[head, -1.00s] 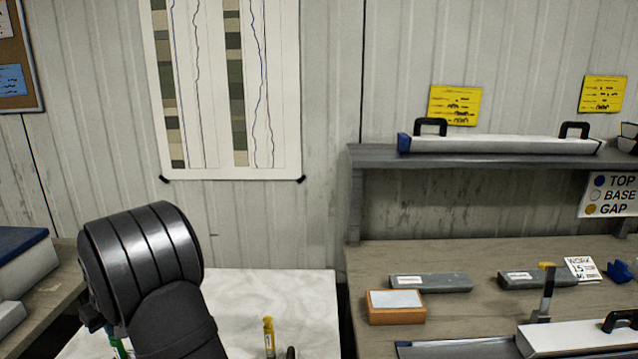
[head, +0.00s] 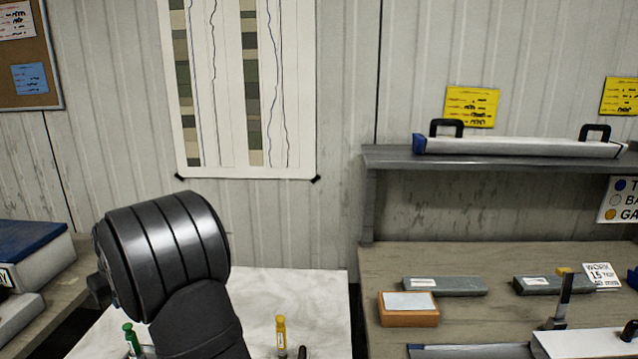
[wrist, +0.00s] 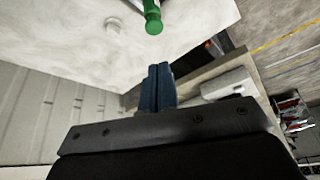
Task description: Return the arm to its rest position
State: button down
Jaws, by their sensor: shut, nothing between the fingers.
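My gripper (wrist: 158,82) shows in the wrist view with its blue fingers pressed together and nothing between them. A green-capped item (wrist: 152,16) is at the top of the wrist view, beyond the fingertips and apart from them, over the white marbled table (wrist: 60,40). In the head view my arm's dark, rounded link stands at the lower left in front of the white table (head: 320,290). The fingers are not seen in the head view.
A green-capped marker (head: 131,338) and a yellow-capped one (head: 281,335) stand on the white table. The wooden bench (head: 480,310) at right holds an orange box (head: 408,310) and grey core pieces (head: 445,287). A shelf (head: 500,160) above carries a long white liner (head: 520,147).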

jog(key=shift+f, duration=2.65)
